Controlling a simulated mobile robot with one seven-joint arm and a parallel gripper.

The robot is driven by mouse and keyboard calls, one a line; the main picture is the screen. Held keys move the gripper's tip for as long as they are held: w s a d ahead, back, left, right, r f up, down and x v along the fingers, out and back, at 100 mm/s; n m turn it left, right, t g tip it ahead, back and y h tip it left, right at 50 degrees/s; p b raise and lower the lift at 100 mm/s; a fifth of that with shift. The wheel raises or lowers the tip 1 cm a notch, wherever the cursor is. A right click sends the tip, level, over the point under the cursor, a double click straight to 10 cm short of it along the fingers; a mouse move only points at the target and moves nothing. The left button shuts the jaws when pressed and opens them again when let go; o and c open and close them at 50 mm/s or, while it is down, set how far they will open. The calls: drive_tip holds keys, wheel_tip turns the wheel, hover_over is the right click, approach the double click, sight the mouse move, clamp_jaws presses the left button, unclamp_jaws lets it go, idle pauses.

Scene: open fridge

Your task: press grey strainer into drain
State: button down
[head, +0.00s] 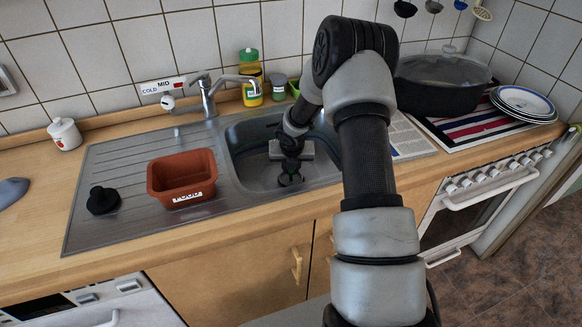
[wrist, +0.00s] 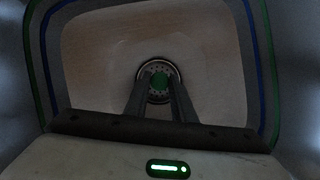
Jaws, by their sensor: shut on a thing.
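My gripper (head: 290,172) reaches down into the sink basin (head: 245,165), close to its floor. In the wrist view, my gripper (wrist: 158,88) is shut on the grey strainer (wrist: 145,93), a round perforated piece with a green glow at its middle. A pale ring surrounds the strainer at the basin floor. My fingers cover its near side. The drain itself is hidden under the strainer, and I cannot tell whether the strainer sits flush in it or slightly above.
A brown tub (head: 182,179) and a black stopper (head: 103,200) stand on the drainboard (head: 135,150). The faucet (head: 207,95) rises behind the basin. A dark pot (head: 442,85) is at the right.

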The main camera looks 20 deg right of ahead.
drive_tip(key=shift+f, duration=0.25)
drive_tip(key=c, duration=1.4)
unclamp_jaws()
drive_tip(key=shift+r, duration=0.1)
drive_tip(key=p+v, duration=0.4)
drive_tip(key=v, duration=0.2)
drive_tip(key=shift+s+r, duration=0.2)
drive_tip(key=shift+r, duration=0.2)
drive_tip(key=shift+a, duration=0.1)
